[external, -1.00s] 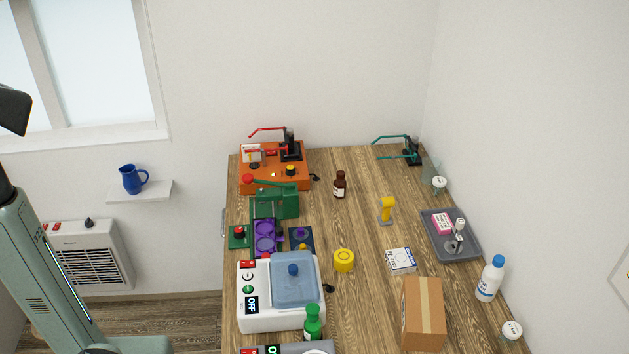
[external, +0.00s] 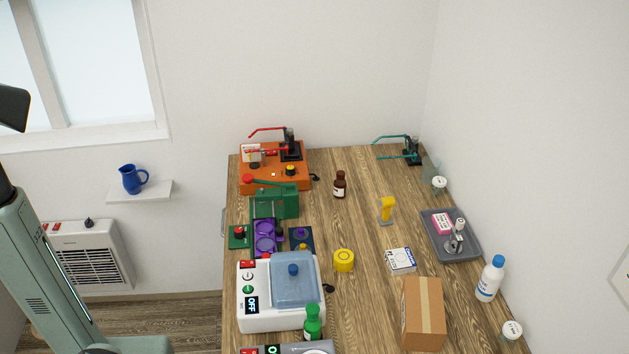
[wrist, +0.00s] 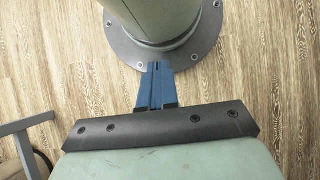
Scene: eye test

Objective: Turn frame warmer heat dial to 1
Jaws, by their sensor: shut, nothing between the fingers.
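No device is clearly labelled as a frame warmer. A grey device (external: 322,347), cut off by the bottom edge of the external view, has a red switch and a dark display that seems to read 0. It may be the warmer, but I cannot tell. Its heat dial cannot be made out. A white device (external: 281,321) with a blue lid stands just behind it, its display reading OFF. My gripper (wrist: 160,66) shows in the wrist view, its blue fingers shut and empty, above the floor beside my round base. It is away from the bench devices.
A green bottle (external: 313,325) stands by the white device. A cardboard box (external: 424,315) and a white bottle (external: 490,280) are to the right. An orange device (external: 262,178) is at the back. A wall heater (external: 88,262) is at left. Bare wood (external: 365,320) lies left of the box.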

